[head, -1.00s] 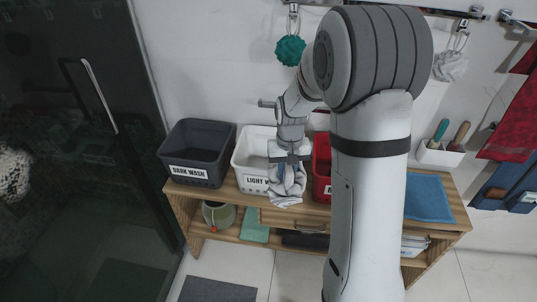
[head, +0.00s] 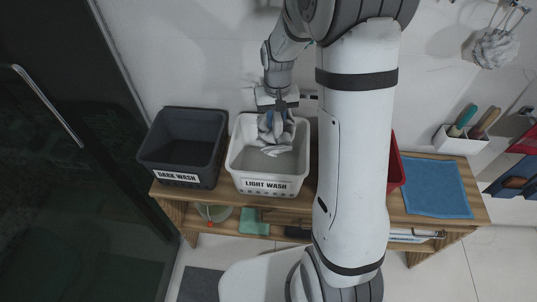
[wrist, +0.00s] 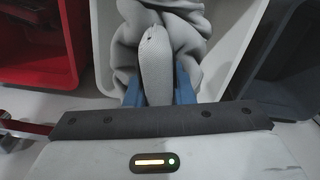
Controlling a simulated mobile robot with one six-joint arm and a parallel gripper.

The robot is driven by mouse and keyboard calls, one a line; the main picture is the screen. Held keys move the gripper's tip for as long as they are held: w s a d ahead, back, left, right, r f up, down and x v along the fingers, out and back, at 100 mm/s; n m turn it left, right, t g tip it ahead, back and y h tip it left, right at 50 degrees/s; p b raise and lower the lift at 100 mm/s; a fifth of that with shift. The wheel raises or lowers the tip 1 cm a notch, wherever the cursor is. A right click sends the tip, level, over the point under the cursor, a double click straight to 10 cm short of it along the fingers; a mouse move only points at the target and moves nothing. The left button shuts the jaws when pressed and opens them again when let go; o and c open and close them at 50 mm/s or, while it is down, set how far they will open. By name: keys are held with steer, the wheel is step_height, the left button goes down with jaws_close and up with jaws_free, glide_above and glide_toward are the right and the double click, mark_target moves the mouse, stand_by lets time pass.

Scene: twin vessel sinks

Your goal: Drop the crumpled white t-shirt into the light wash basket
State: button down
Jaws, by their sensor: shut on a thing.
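The crumpled white t-shirt (head: 276,132) hangs from my gripper (head: 277,108), over the opening of the light wash basket. The basket (head: 266,186) is white, open-topped and labelled LIGHT WASH on its front. In the wrist view the t-shirt (wrist: 125,45) shows pale grey, bunched between the blue fingertips of my gripper (wrist: 160,92), which is shut on it. A white basket wall (wrist: 215,45) shows behind it. The lower part of the shirt is at or inside the basket opening; whether it touches the basket floor I cannot tell.
A dark wash basket (head: 178,178) stands left of the light one. A red basket (head: 396,165) is mostly hidden behind my arm. They stand on a wooden bench (head: 404,206) with a blue cloth (head: 437,188) and a white tool holder (head: 459,144) at right.

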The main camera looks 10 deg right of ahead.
steer(key=shift+w+f, duration=0.2)
steer(key=shift+w, duration=0.05)
step_height(320, 180, down, 6)
steer(key=b, duration=0.4)
steer(key=shift+r, duration=0.15)
steer(key=shift+s, duration=0.1)
steer(key=c, duration=1.2)
jaws_free()
steer(key=shift+o, duration=0.2)
steer(key=shift+r, duration=0.1)
step_height(320, 180, up, 7)
steer(key=shift+r, duration=0.35)
